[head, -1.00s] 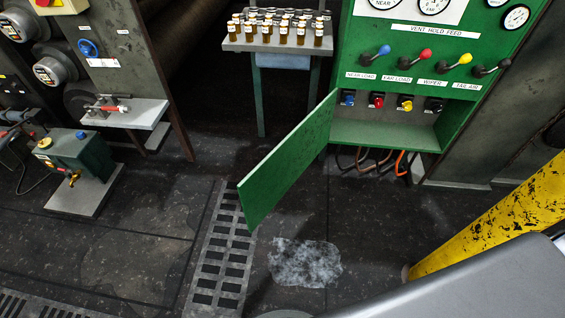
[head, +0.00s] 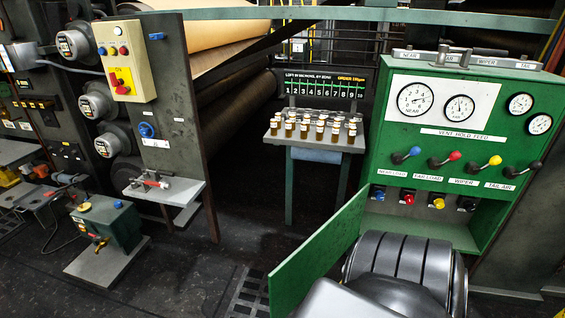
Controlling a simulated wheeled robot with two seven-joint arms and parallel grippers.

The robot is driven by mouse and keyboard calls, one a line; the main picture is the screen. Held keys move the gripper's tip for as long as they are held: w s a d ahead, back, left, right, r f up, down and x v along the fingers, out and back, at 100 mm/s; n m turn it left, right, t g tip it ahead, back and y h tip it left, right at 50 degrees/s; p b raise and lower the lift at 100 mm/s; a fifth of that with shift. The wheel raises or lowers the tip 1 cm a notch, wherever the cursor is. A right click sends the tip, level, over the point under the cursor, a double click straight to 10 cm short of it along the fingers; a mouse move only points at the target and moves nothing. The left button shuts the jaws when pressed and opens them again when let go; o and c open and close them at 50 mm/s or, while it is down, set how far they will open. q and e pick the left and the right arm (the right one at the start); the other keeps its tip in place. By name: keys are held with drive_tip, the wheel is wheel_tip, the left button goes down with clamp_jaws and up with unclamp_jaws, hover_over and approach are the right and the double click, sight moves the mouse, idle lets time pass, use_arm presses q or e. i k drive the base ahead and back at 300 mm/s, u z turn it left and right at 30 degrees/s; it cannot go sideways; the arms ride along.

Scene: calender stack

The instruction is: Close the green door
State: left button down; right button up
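The green door (head: 318,254) hangs open from the left side of the green cabinet (head: 381,139) in the head view. It swings out toward me, and its lower right part is hidden behind my grey arm. Colored knobs show in the cabinet's open recess, with several lever handles above it. My arm covers the lower part of the recess. I cannot tell whether the arm touches the door. Neither gripper's fingers are in view.
A small table (head: 327,142) with several small bottles stands left of the cabinet. A grey panel with a yellow control box (head: 125,62) is farther left.

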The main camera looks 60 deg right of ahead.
sight(293, 278)
drive_tip(key=u, duration=0.05)
drive_tip(key=i, duration=2.15)
drive_tip(key=z, duration=3.9)
drive_tip(key=i, duration=0.55)
drive_tip(key=z, duration=2.05)
drive_tip(key=k, duration=0.65)
drive_tip(key=z, duration=0.05)
